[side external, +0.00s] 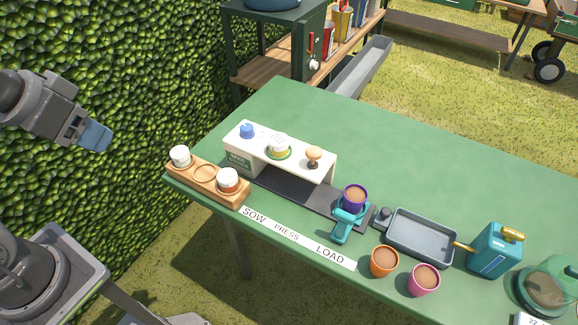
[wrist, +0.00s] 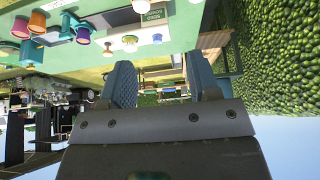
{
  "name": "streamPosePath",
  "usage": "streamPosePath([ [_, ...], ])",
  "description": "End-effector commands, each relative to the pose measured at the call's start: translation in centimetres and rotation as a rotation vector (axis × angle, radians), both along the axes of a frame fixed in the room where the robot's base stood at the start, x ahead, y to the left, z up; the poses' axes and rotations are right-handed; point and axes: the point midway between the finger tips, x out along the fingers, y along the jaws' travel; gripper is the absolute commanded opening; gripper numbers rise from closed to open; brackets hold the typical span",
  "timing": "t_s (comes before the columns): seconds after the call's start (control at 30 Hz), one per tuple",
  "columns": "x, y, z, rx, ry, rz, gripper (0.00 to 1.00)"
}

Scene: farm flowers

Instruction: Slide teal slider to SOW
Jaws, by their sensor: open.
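The teal slider (side external: 343,222) sits at the LOAD end of a dark track (side external: 284,188) and holds a purple pot (side external: 355,197) of soil upright. Its handle points toward the table's front edge. A white label strip (side external: 296,238) reads SOW, PRESS, LOAD from left to right; SOW lies beside the left part of the track. My gripper (side external: 97,136) is open and empty, high at the left, well apart from the slider. In the wrist view its two fingers (wrist: 160,78) stand apart with nothing between them, and the purple pot (wrist: 83,35) shows small at upper left.
A white seed sower bridge (side external: 240,160) spans the track's left part. A wooden tray (side external: 205,185) with two jars stands left of it. Orange (side external: 384,262) and pink (side external: 424,280) pots, a grey tray (side external: 420,254) and a teal watering can (side external: 494,254) stand right. The table's back is clear.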

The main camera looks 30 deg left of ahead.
Motion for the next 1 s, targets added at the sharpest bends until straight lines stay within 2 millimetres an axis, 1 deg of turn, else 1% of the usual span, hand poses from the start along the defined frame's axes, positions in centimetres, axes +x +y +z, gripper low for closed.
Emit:
streamPosePath([
  [0.03, 0.2, -0.1, 0.1, 0.000, 0.003, -0.011, 0.51],
  [0.1, 0.9, -0.5, 0.4, 0.005, 0.013, -0.050, 0.44],
  [0.17, 1.9, -1.2, 0.8, 0.011, 0.026, -0.107, 0.44],
  [0.27, 4.5, -3.0, 1.6, 0.025, 0.056, -0.252, 0.44],
  [0.4, 8.8, -6.5, 2.1, 0.046, 0.090, -0.495, 0.44],
  [0.47, 10.6, -8.2, 1.9, 0.053, 0.100, -0.598, 0.44],
  [0.53, 12.6, -10.4, 1.5, 0.061, 0.109, -0.718, 0.44],
  [0.67, 16.1, -14.8, -0.2, 0.071, 0.119, -0.940, 0.44],
  [0.7, 17.0, -16.2, -0.9, 0.073, 0.121, -1.008, 0.44],
  [0.77, 18.3, -18.4, -2.2, 0.075, 0.120, -1.109, 0.44],
  [0.8, 19.1, -19.9, -3.1, 0.076, 0.118, -1.175, 0.44],
  [0.9, 20.5, -23.4, -5.5, 0.077, 0.110, -1.324, 0.44],
  [1.0, 21.3, -26.2, -7.7, 0.076, 0.097, -1.442, 0.44],
])
